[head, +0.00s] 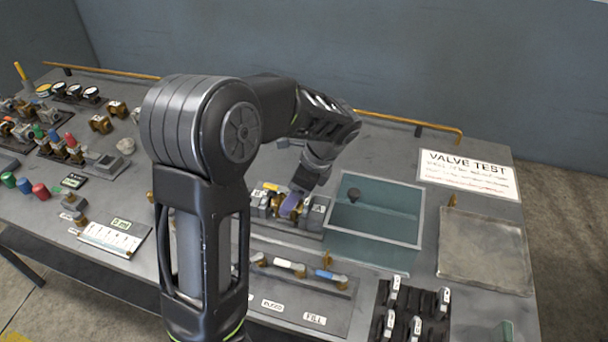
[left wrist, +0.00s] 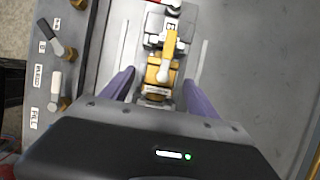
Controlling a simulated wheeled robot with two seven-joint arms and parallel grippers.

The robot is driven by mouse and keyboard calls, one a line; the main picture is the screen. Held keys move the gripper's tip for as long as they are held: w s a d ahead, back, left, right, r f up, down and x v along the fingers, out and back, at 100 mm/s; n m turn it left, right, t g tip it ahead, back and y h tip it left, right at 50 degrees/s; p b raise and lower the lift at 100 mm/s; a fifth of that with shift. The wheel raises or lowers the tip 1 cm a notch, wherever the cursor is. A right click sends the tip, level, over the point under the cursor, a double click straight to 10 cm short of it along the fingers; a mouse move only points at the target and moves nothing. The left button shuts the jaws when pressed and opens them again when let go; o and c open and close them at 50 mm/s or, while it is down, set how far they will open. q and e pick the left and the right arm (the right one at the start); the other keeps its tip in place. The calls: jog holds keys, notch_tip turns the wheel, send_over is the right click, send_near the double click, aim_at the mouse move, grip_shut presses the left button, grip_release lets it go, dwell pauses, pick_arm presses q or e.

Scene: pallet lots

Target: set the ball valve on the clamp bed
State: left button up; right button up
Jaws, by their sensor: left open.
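The ball valve, with a brass body and a yellow lever, lies between the open fingers of my left gripper (left wrist: 160,90) in the left wrist view (left wrist: 157,74). The fingers stand apart on either side of it. In the head view the yellow lever (head: 272,187) shows beside my left gripper (head: 292,206). The valve sits at the grey clamp bed (head: 316,213), between its blocks; I cannot tell whether it is fully seated. Part of the valve is hidden by the gripper. My right gripper is not in view.
A teal water tank (head: 375,240) is just right of the clamp bed. Small levers on a panel (head: 300,295) stand in front, with a black rack (head: 412,315) to their right. A flat metal tray (head: 487,250) lies far right. Fittings crowd the left.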

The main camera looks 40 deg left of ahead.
pick_arm(q)
jog(key=v, duration=0.9)
jog(key=shift+r, duration=0.3)
jog(key=shift+f, duration=0.1)
